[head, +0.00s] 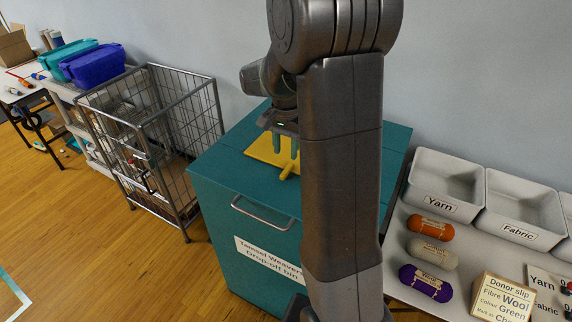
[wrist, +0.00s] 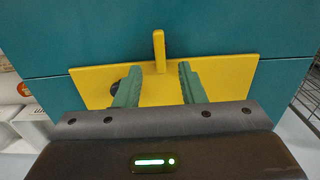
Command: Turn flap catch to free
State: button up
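The teal drop-off bin (head: 218,165) has a yellow plate (head: 262,151) on its top. A small yellow lever, seemingly the flap catch (head: 289,171), sticks out at the plate's front edge. In the wrist view the lever (wrist: 159,48) stands upright in the picture, across the far edge of the yellow plate (wrist: 235,75). My gripper (head: 285,156) is over the plate, its green fingers apart with nothing between them. In the wrist view the gripper (wrist: 161,68) has its fingertips either side of the lever's near end. A dark round part (wrist: 115,88) is partly hidden by the left finger.
A wire cage cart (head: 160,140) stands left of the bin. At right, a table holds a Yarn tray (head: 441,203), a Fabric tray (head: 512,234), several yarn skeins (head: 430,228) and a donor slip box (head: 503,298). My arm hides the bin's right part.

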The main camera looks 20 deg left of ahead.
aim_at(286, 170)
notch_tip(286, 170, down, 7)
jog(key=shift+r, duration=0.1)
dwell(0.3)
grip_shut()
